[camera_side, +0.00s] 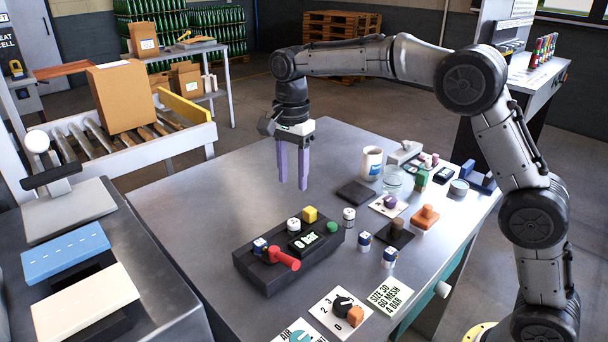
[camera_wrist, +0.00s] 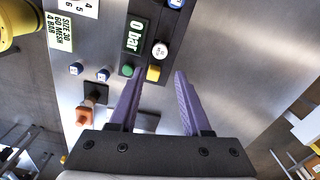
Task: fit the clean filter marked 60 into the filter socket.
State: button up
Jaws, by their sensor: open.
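My gripper (camera_side: 292,184) is open and empty above the table, higher than a dark block (camera_side: 268,277); its fingers also show in the wrist view (camera_wrist: 158,80). Small cylinders look like the filters. Two with blue sides, one nearer (camera_side: 390,257) and one farther (camera_side: 364,240), stand right of the block; a white-and-dark one (camera_side: 348,217) stands by the block's right end. On the block are a white-topped cylinder (camera_side: 293,225) and a blue-and-white one (camera_side: 260,245). I cannot read which is marked 60, nor tell which spot is the socket.
A card (camera_side: 390,297) reads "SIZE 30, 60 MESH, 4 BAR". A mug (camera_side: 371,163) and orange stamp (camera_side: 425,217) stand right. The table's far left is clear.

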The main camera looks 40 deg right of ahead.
jog(key=s+d+r+n+t, duration=0.15)
jog(key=s+r+n, duration=0.25)
jog(key=s, duration=0.4)
jog(key=s+d+r+n+t, duration=0.1)
jog(key=s+d+r+n, duration=0.25)
jog(key=s, duration=0.45)
jog(key=s+f+n+t, duration=0.1)
jog(key=s+f+n, duration=0.2)
jog(key=s, duration=0.5)
jog(key=s+d+f+n+t, duration=0.1)
jog(key=s+f+n+t, duration=0.1)
jog(key=s+n, duration=0.3)
jog(key=s+f, duration=0.1)
jog(key=s, duration=0.2)
jog(key=shift+d+f, duration=0.25)
jog(key=shift+f, duration=0.1)
